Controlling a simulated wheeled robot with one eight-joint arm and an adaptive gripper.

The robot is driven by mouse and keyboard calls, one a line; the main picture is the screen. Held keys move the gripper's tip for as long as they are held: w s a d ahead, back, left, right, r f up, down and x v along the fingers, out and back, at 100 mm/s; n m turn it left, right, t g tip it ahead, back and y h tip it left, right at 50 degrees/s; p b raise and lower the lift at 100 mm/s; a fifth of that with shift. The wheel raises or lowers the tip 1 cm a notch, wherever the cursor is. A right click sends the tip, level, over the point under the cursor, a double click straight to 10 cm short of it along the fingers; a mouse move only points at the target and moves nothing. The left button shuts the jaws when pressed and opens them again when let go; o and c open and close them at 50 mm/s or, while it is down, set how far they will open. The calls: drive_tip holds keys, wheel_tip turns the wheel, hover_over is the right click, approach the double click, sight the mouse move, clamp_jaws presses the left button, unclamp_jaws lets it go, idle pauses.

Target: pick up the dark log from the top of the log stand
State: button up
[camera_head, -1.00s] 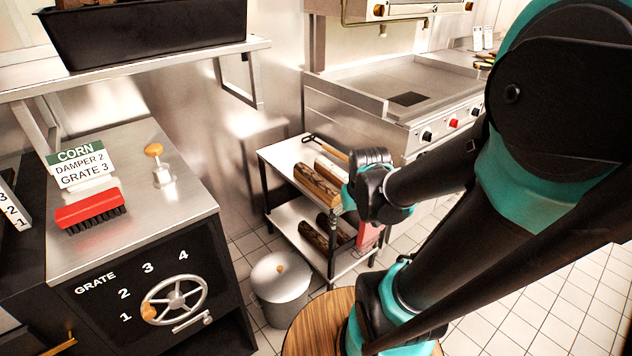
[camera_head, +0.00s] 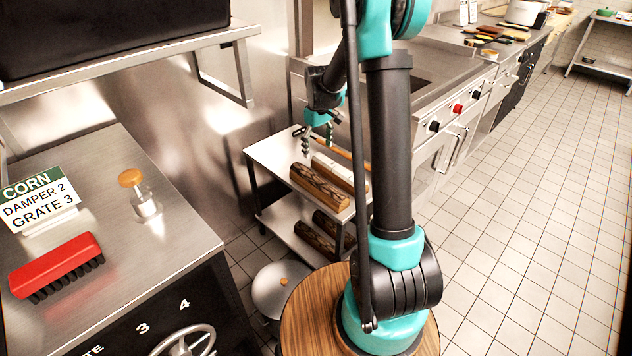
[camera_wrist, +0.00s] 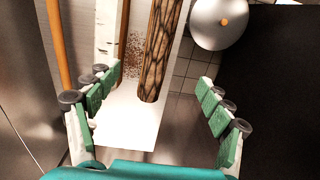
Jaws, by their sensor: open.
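The dark log (camera_head: 319,187) lies on the top shelf of the log stand (camera_head: 268,152). In the wrist view the dark log (camera_wrist: 162,45) has patterned brown bark and its near end points toward my gripper. My gripper (camera_wrist: 158,108) is open and empty, with green-padded fingers spread on either side of the log's line. In the head view my gripper (camera_head: 318,142) is above the back of the stand, past the log's far end. A pale log (camera_head: 338,173) lies beside the dark one, to its right. It also shows in the wrist view (camera_wrist: 109,30).
A long wooden-handled tool (camera_wrist: 57,45) lies beside the pale log. More dark logs (camera_head: 315,237) are on the lower shelf. A lidded metal bin (camera_head: 283,290) stands in front of the stand. A steel wall is behind; the tiled floor (camera_head: 530,200) at right is clear.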

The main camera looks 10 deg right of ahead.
sight(318, 178)
wheel_tip(318, 178, down, 17)
drive_tip(key=shift+w+f, duration=0.15)
drive_tip(key=shift+f, duration=0.05)
idle(0.6)
drive_tip(key=shift+f, duration=0.25)
idle(0.5)
drive_tip(key=shift+c, duration=0.3)
clamp_jaws()
